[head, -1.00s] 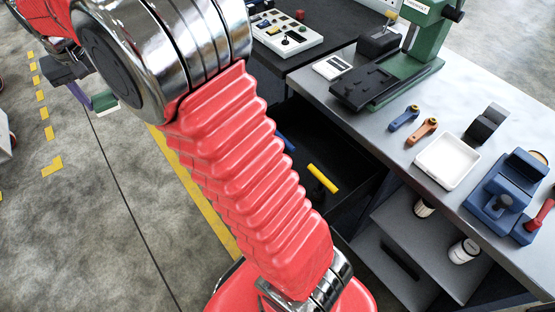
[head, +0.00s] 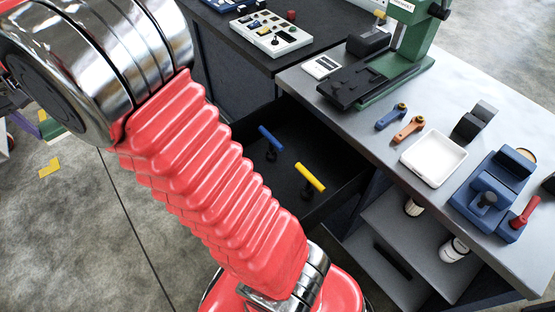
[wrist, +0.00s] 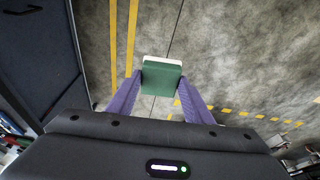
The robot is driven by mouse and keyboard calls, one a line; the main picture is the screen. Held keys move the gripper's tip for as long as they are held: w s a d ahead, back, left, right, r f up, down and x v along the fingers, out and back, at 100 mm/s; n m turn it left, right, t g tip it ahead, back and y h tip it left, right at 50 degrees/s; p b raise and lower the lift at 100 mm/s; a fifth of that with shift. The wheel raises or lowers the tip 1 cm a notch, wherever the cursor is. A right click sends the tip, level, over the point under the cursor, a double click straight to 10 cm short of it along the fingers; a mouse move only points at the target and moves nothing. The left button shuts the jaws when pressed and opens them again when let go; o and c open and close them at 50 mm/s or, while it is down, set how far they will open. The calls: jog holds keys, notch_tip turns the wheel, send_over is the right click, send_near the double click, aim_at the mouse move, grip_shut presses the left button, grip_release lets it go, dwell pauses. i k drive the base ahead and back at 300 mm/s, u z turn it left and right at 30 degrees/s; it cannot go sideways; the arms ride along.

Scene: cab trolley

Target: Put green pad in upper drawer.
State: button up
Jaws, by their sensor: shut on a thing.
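The green pad (wrist: 162,80), a small block with a white layer on its far edge, is held between the purple fingers of my gripper (wrist: 159,86) in the wrist view. It hangs over bare concrete floor, clear of any surface. In the head view my arm covers most of the gripper, and only a bit of the green pad (head: 53,128) shows at the left edge. An open black drawer (head: 335,172) juts out under the workbench, right of my arm. A blue-handled tool (head: 270,138) and a yellow-handled tool (head: 310,177) stand in it. My arm hides its near left part.
The grey workbench (head: 380,122) carries a green press (head: 408,40), a white tray (head: 433,158), a blue vise (head: 495,190) and small levers. Below are shelves with rolls. A dark cabinet (head: 228,48) with a control panel stands behind. Floor at left is free.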

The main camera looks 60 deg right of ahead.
aim_at(279, 182)
jog(key=z, duration=0.05)
jog(key=k, duration=1.15)
jog(key=z, duration=0.15)
jog(key=i, duration=0.5)
jog(key=u, duration=0.05)
